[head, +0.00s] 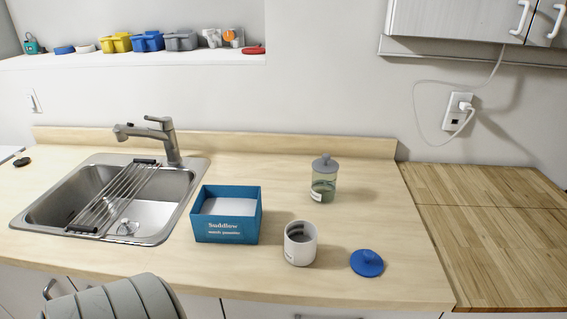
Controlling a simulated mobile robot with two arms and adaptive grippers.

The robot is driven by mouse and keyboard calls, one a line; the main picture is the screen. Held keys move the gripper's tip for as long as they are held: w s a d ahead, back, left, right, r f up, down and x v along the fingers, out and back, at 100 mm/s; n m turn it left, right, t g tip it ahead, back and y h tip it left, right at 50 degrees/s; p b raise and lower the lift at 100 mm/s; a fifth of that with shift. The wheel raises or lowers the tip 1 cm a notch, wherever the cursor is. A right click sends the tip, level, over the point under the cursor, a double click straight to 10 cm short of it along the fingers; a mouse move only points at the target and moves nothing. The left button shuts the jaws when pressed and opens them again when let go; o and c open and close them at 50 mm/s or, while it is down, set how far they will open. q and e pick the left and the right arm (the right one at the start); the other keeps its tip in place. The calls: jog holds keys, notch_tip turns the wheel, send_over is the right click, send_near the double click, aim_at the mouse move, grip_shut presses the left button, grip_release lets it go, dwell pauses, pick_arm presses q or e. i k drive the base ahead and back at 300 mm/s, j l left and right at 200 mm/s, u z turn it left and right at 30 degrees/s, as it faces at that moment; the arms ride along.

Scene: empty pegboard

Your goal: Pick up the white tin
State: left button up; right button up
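The white tin (300,245) stands upright on the wooden counter, right of the blue box and near the front edge. It is open at the top, and its inside looks grey. A round blue lid with a knob (367,262) lies on the counter to its right, apart from it. Neither of my grippers shows in the head view. Only a grey, ribbed part that looks like my arm shows at the bottom left, well away from the tin.
A blue box (225,229) stands close left of the tin. A glass jar with a grey lid (324,180) stands behind it. A sink (152,207) with a rack and faucet (166,138) is at the left. The counter's right end is clear.

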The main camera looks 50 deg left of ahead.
aim_at(300, 236)
jog(key=u, duration=1.4)
